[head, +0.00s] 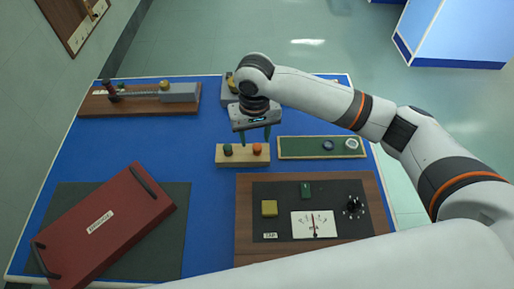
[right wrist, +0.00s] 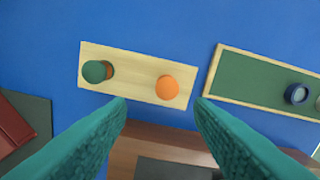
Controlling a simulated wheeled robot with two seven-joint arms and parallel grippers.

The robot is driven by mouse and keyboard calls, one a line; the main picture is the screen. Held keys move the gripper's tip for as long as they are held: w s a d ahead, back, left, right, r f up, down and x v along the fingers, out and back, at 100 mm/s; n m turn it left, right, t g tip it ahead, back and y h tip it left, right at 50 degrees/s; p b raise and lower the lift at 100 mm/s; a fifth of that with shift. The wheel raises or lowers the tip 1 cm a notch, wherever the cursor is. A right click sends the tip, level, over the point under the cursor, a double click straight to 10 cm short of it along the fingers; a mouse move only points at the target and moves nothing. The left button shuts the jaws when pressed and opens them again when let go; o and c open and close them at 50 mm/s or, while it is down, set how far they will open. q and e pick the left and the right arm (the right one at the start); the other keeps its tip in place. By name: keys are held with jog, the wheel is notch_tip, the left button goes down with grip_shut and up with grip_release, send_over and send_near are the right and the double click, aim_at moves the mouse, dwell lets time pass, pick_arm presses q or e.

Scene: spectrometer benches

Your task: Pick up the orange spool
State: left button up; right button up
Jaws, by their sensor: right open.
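The orange spool (head: 257,148) stands on a pale wooden block (head: 232,160) near the middle of the blue bench, beside a dark green spool (head: 228,149). In the right wrist view, the orange spool (right wrist: 167,87) is right of the green spool (right wrist: 94,71) on the block (right wrist: 130,80). My right gripper (head: 255,138) is open and empty, its green fingers above and behind the block in the head view. In the right wrist view its fingertips (right wrist: 160,103) are wide apart, with the orange spool showing between and beyond them. My left gripper is not in view.
A green tray (head: 300,153) with two small round pieces lies right of the block. A wood-framed meter panel (head: 245,215) lies in front. A red case (head: 110,215) lies on a dark mat (head: 178,215) at left. A wooden-based apparatus (head: 125,103) stands at back left.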

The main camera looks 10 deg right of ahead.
aim_at(257, 146)
jog(key=f, duration=0.5)
jog(key=shift+w+d+p, duration=0.3)
jog(key=shift+w+d, duration=0.05)
jog(key=shift+d, duration=0.05)
jog(key=shift+f, duration=0.3)
jog(key=shift+c, duration=0.8)
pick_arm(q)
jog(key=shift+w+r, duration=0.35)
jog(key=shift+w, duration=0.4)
pick_arm(e)
grip_shut()
